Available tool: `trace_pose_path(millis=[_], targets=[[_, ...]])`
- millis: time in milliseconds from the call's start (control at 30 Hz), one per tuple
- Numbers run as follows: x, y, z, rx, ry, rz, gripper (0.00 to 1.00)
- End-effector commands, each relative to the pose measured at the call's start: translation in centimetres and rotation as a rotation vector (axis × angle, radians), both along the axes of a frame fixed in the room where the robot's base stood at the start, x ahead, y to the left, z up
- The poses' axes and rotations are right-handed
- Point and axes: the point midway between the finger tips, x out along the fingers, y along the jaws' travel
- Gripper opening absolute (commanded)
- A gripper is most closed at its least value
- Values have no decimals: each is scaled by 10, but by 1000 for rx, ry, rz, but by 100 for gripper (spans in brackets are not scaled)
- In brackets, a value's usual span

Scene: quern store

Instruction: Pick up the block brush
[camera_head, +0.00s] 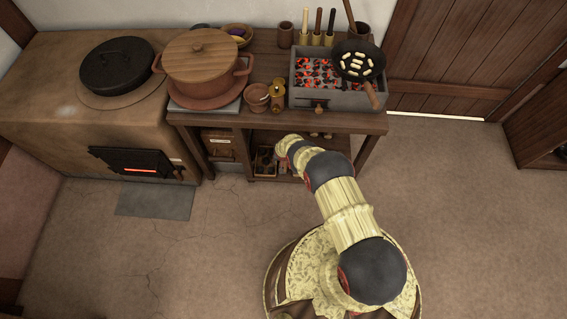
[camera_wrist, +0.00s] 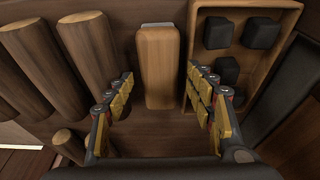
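A wooden block with a pale strip along its far end, which looks like the block brush (camera_wrist: 158,68), lies on a wooden shelf in the wrist view. My gripper (camera_wrist: 160,78) is open, with one yellow-padded finger to the left of the block and one to the right. The block's near end lies between the fingertips, with a gap visible on both sides. In the head view my arm reaches in under the stove-side table, and I cannot make out the block there.
An open wooden box (camera_wrist: 270,20) with dark cubes stands close to the right finger. Several wooden cylinders (camera_wrist: 87,50) lie to the left. In the head view the table (camera_head: 375,122) overhangs my arm and carries a charcoal grill (camera_head: 335,100) and a lidded pot (camera_head: 202,65).

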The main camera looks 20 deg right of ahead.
Motion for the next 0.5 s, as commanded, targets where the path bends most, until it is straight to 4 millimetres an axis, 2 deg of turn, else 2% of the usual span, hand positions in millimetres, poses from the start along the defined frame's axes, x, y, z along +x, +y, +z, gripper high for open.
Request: trace_pose_path(millis=[500], targets=[[-1,0,0,-1,1,0,23]])
